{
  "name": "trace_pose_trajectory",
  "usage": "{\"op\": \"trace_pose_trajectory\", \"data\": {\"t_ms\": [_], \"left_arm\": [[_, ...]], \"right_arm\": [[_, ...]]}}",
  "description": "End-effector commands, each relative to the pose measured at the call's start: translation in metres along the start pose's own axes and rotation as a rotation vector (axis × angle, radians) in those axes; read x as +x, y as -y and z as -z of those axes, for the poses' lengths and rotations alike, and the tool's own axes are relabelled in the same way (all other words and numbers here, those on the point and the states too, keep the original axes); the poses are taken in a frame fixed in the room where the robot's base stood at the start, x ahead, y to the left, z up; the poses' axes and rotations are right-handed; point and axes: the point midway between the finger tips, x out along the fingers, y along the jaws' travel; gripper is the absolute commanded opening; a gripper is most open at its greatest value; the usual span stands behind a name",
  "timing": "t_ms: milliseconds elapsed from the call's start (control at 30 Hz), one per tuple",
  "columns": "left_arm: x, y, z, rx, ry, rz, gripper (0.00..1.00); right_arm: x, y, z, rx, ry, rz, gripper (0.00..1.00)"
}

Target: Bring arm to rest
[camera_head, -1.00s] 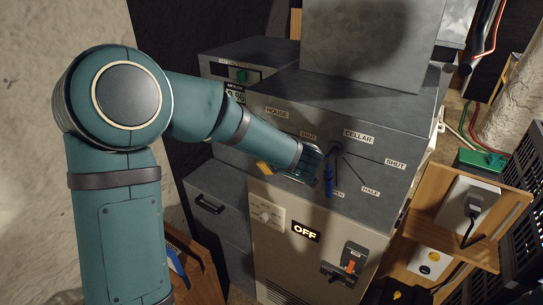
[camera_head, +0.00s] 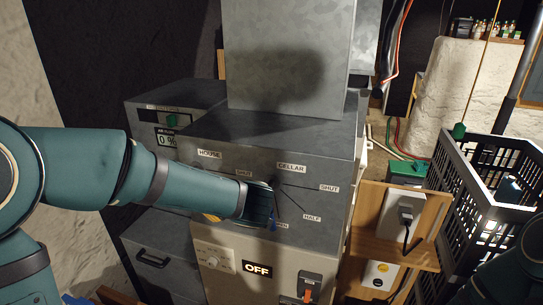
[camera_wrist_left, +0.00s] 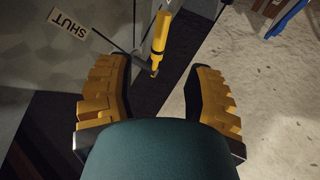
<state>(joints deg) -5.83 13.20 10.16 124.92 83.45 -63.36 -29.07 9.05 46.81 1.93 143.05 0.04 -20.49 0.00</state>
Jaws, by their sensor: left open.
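My left gripper (camera_head: 266,206) is in front of the grey cabinet (camera_head: 300,150), near the CELLAR dial; the hand hides its fingers in the head view. In the left wrist view its yellow-padded fingers (camera_wrist_left: 155,78) are spread apart with nothing gripped. A lever with a yellow handle (camera_wrist_left: 159,35) stands beyond the fingertips, near a SHUT label (camera_wrist_left: 69,24). In the head view a bit of yellow (camera_head: 210,217) shows below my left forearm. A blue handle (camera_head: 274,224) shows just below the hand. My right gripper is not in view.
The cabinet's lower front has an OFF sign (camera_head: 256,268) and a switch with an orange lever (camera_head: 308,291). A wooden shelf (camera_head: 435,222) with an outlet sticks out at right. A black crate (camera_head: 495,190) stands further right.

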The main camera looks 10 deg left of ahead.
Motion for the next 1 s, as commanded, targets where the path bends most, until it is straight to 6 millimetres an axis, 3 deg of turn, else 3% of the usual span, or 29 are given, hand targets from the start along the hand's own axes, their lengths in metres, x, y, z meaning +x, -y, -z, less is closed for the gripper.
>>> {"op": "trace_pose_trajectory", "data": {"t_ms": [67,167,267,367,500,700,800,900,1000], "left_arm": [[0.005,0.001,-0.006,0.012,0.004,-0.008,0.52],[0.023,0.006,-0.032,0.065,0.028,-0.048,0.52],[0.051,0.016,-0.081,0.163,0.092,-0.126,0.52],[0.077,0.036,-0.144,0.281,0.201,-0.209,0.52],[0.096,0.077,-0.229,0.433,0.394,-0.296,0.52],[0.093,0.16,-0.338,0.627,0.718,-0.365,0.52],[0.082,0.203,-0.377,0.707,0.873,-0.379,0.52],[0.07,0.237,-0.403,0.768,0.998,-0.385,0.52],[0.059,0.261,-0.418,0.808,1.082,-0.388,0.52]], "right_arm": [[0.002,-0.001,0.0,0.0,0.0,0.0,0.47],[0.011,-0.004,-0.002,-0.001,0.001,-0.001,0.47],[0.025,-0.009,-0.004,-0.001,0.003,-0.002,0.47],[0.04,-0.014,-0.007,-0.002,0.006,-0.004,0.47],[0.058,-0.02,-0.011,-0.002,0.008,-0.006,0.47],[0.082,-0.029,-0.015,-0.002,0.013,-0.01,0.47],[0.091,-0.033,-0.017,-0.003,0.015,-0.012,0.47],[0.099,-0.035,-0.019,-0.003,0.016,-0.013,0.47],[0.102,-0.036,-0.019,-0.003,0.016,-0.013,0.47]]}}
